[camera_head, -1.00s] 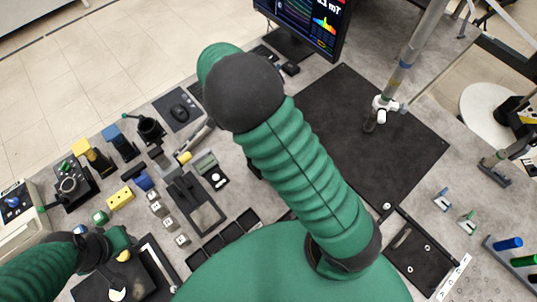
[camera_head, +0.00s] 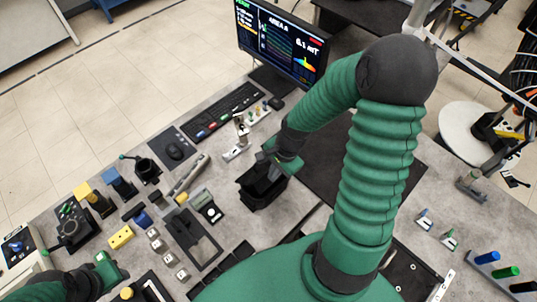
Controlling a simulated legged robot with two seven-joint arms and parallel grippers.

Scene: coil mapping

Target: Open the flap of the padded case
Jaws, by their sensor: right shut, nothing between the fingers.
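A black box-like case (camera_head: 259,198), which looks like the padded case, stands on the grey table near the middle of the head view. Its flap cannot be made out clearly against the dark body. My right gripper (camera_head: 273,168) reaches down to the case's top edge from the upper right. It is shut, with nothing between its fingers; whether it touches the case is unclear. My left gripper (camera_head: 112,271) is low at the left edge of the table, far from the case. Its fingers are too unclear to judge.
A monitor (camera_head: 282,40) and keyboard (camera_head: 222,112) stand behind the case. A black mat (camera_head: 338,160) lies to its right, partly behind my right arm. A dark tray (camera_head: 192,240), a meter (camera_head: 207,206) and several small blocks lie to its left.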

